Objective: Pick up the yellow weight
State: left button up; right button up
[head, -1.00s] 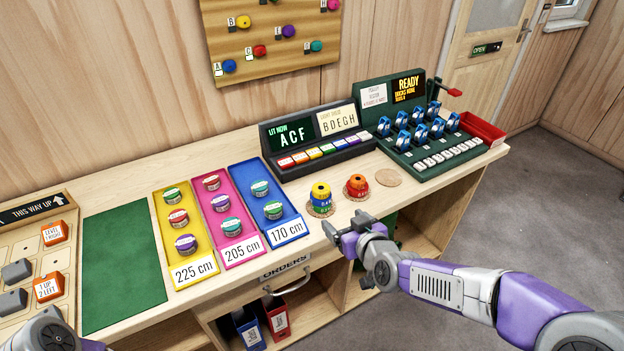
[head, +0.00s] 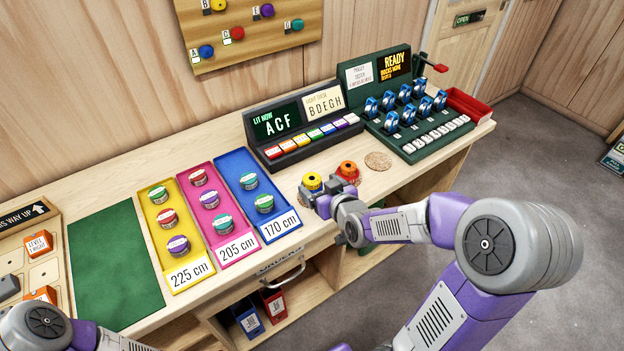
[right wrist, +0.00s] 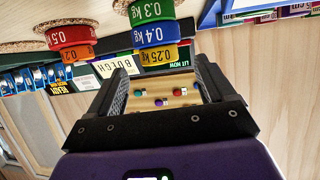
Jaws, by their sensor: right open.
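The yellow weight (head: 312,181) is the top disc of a stack on a round cork-coloured mat on the bench. In the right wrist view, which is upside down, the yellow weight (right wrist: 158,54) reads 0.25 kg, with a blue 0.4 kg disc (right wrist: 156,34) and a green 0.3 kg disc (right wrist: 151,10) under it. My right gripper (head: 328,194) is open and empty, close beside the stack at the bench's front edge. In the wrist view the yellow weight appears between the fingertips (right wrist: 162,68); contact cannot be told. My left gripper is out of view.
The black display console (head: 300,128) stands behind, and the blue 170 cm tray (head: 240,163) lies left. A green mat (head: 113,262) is bare.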

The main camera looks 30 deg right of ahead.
aim_at(313, 180)
jog(key=x, duration=0.3)
jog(key=shift+w+b, duration=0.35)
jog(key=shift+b, duration=0.05)
jog(key=c, duration=1.3)
